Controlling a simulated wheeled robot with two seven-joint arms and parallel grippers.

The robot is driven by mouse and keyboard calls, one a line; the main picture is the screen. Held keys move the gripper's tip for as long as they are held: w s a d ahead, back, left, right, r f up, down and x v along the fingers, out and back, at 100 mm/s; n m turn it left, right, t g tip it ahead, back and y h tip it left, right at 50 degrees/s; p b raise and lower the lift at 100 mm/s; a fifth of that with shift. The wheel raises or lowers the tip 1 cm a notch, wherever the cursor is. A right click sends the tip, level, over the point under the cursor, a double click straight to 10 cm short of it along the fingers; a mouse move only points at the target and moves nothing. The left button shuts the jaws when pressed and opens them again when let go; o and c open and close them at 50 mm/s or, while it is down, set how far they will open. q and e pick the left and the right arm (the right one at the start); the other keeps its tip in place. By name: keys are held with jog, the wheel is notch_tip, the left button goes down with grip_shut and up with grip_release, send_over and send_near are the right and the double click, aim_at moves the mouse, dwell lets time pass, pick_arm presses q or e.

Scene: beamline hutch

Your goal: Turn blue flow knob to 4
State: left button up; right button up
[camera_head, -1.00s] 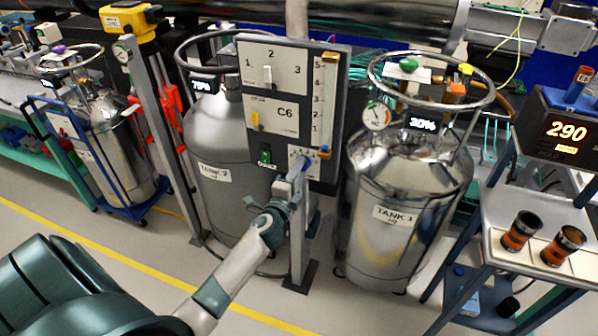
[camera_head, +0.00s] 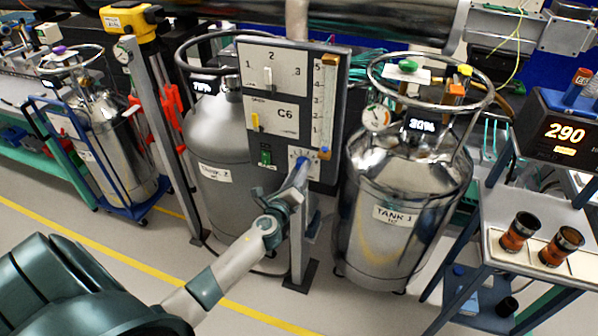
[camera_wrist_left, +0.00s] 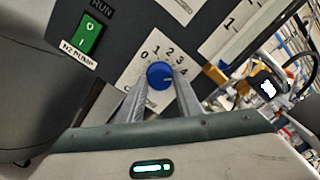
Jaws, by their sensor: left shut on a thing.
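The blue flow knob (camera_wrist_left: 159,75) sits on a small white dial plate with numbers 0 to 4 in the left wrist view. Its pale pointer mark seems to face right, near the 4, but is too small to read surely. My left gripper (camera_wrist_left: 156,84) is shut on the knob, one finger on each side. In the head view, the left gripper (camera_head: 298,174) reaches the dial at the panel's lower right, and the knob is mostly hidden by the fingers. My right gripper is not in view.
The dark-framed control panel (camera_head: 273,107) stands on a post between Tank 2 (camera_head: 222,150) and Tank 1 (camera_head: 400,220). A green N2 pump switch (camera_wrist_left: 90,35) is left of the dial. A cart (camera_head: 500,250) stands far right.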

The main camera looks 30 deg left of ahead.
pick_arm(q)
jog(key=shift+f, duration=0.1)
dwell(0.4)
jog(key=o, duration=1)
jog(key=shift+o, duration=0.2)
jog(key=shift+s, duration=0.1)
jog(key=b+v, duration=0.3)
jog(key=v, duration=1.4)
jog(key=shift+s+b, duration=0.15)
jog(key=shift+b, duration=0.25)
